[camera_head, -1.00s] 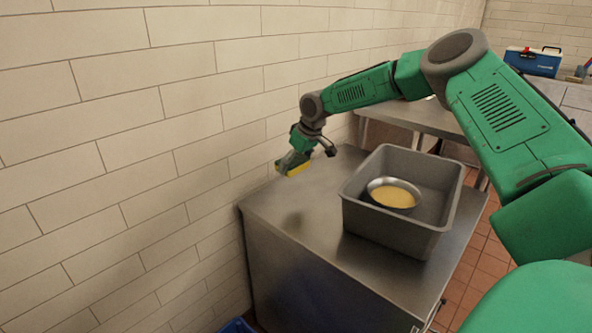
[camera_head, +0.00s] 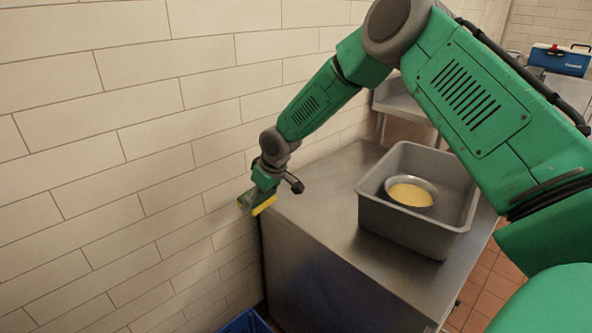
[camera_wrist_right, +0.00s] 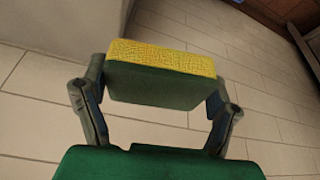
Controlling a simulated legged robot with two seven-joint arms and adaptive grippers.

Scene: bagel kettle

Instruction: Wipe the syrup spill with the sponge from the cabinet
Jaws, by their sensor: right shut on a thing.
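My right gripper (camera_head: 256,201) is shut on a sponge (camera_head: 264,205) with a yellow face and a dark green body. In the head view it hangs in the air by the left edge of the steel cabinet top, close to the tiled wall. In the right wrist view the sponge (camera_wrist_right: 162,60) sits between the two fingers of the right gripper (camera_wrist_right: 155,95), its textured yellow side facing away. No syrup spill can be made out in these frames. My left gripper is not in view.
A grey bin (camera_head: 410,220) holding a metal bowl of yellow liquid (camera_head: 410,193) stands on the steel cabinet (camera_head: 315,215). A blue container (camera_head: 246,322) is on the floor at lower left. A blue cooler (camera_head: 560,60) is at the back right.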

